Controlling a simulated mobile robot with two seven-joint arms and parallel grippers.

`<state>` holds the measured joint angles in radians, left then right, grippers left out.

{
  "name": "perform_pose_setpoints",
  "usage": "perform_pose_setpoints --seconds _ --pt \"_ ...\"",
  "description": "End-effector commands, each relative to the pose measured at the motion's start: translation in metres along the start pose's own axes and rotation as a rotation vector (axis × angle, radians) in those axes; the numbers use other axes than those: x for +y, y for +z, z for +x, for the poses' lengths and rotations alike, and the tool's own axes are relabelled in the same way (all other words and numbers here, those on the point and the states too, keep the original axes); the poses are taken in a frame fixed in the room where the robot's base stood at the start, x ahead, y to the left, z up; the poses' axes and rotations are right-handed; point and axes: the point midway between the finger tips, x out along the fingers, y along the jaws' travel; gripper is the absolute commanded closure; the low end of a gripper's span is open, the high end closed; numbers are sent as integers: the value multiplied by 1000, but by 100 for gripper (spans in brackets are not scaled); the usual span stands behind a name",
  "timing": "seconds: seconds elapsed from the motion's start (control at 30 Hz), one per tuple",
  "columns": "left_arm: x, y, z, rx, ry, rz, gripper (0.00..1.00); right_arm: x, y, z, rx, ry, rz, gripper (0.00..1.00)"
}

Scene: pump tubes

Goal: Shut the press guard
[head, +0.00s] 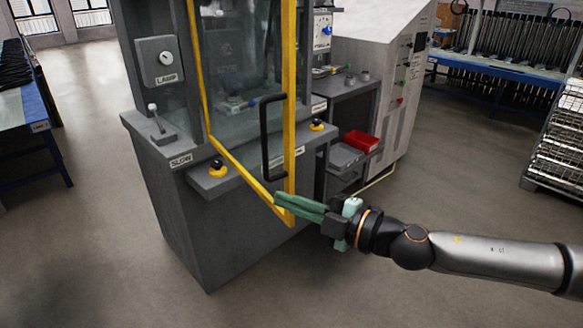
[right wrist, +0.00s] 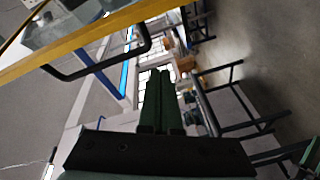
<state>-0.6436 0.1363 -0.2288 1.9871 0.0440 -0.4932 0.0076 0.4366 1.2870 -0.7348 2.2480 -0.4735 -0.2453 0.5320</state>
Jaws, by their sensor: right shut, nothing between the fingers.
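The press guard (head: 290,90) is a clear panel in a yellow frame on the front of the grey press (head: 215,235). It stands partly open, swung out from the press, with its lower corner out over the front. A black bar handle (head: 265,140) is on its right side. My right gripper (head: 280,202) is shut and empty, its green fingers at the guard's lower right corner; I cannot tell if they touch. In the right wrist view the guard's yellow frame (right wrist: 95,38) and black handle (right wrist: 105,65) lie left of the fingers (right wrist: 160,75). My left gripper is not in view.
A lever (head: 157,120) marked SLOW and yellow-based black buttons (head: 218,168) sit on the press. Right of it is a shelf with a red bin (head: 361,141) and a light cabinet (head: 385,60). The floor in front is clear.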

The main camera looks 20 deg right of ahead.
Motion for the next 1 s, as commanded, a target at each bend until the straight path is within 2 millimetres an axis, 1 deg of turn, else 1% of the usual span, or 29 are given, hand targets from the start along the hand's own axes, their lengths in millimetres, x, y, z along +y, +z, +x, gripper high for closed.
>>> perform_pose_setpoints --seconds 0.03,0.1,0.23,0.3,0.4,0.5,0.67,0.9,1.0 --pt "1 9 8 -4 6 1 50 11 3 -8 2 6 -89 100" --pt "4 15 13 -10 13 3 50 28 4 -21 -4 11 -181 100" --pt "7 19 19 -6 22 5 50 53 7 -45 -33 23 -313 100" --pt "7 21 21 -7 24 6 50 63 8 -57 -52 31 -361 100" --pt "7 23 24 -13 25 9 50 73 9 -69 -72 40 -403 100" --pt "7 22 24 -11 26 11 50 78 9 -74 -83 44 -421 100" --pt "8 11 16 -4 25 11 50 83 8 -69 -82 45 -421 100" --pt "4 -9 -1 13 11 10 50 86 8 -47 -82 43 -416 100" --pt "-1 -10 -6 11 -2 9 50 88 9 -35 -83 48 -417 100"
